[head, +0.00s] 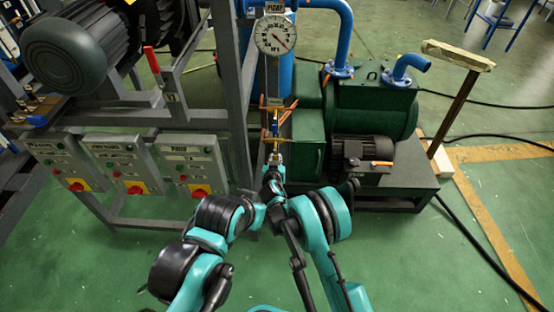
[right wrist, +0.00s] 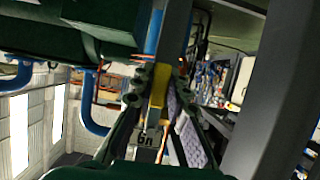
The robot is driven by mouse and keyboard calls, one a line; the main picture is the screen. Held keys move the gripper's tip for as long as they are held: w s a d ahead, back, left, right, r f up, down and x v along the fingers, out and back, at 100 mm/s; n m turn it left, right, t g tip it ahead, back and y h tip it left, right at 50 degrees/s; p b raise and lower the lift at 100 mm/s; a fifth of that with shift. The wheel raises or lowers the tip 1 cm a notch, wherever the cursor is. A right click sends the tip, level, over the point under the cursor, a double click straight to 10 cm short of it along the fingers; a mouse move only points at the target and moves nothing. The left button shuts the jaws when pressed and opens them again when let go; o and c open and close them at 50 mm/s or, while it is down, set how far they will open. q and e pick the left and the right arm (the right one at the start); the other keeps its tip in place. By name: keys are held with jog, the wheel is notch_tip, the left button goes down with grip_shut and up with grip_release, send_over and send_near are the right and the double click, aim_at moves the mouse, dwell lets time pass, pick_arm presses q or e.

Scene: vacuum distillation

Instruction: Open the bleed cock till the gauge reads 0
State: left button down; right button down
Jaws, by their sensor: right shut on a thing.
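The round white gauge (head: 274,35) hangs at the top centre of the head view. Its dark needle points to the lower right; the numbers are too small to read surely. Below it on the vertical line is the bleed cock (head: 276,143), with blue and yellow parts. My right gripper (head: 273,173) is at the lower end of this line. In the right wrist view its fingers (right wrist: 157,92) are shut on a yellow piece (right wrist: 160,84), which looks like the cock's handle. The fingers hide part of it.
A grey frame post (head: 232,100) stands close left of the line. Control boxes with red knobs (head: 200,190) are to the left. A green pump (head: 370,110) with a dark motor (head: 362,149) is to the right. Open green floor (head: 400,260) lies in front.

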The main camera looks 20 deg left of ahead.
jog(key=shift+a, duration=0.1)
dwell(0.4)
jog(key=c, duration=1.5)
grip_release()
jog(key=shift+s, duration=0.1)
jog(key=v, duration=1.1)
jog(key=shift+s+r, duration=0.15)
jog(key=shift+s, duration=0.2)
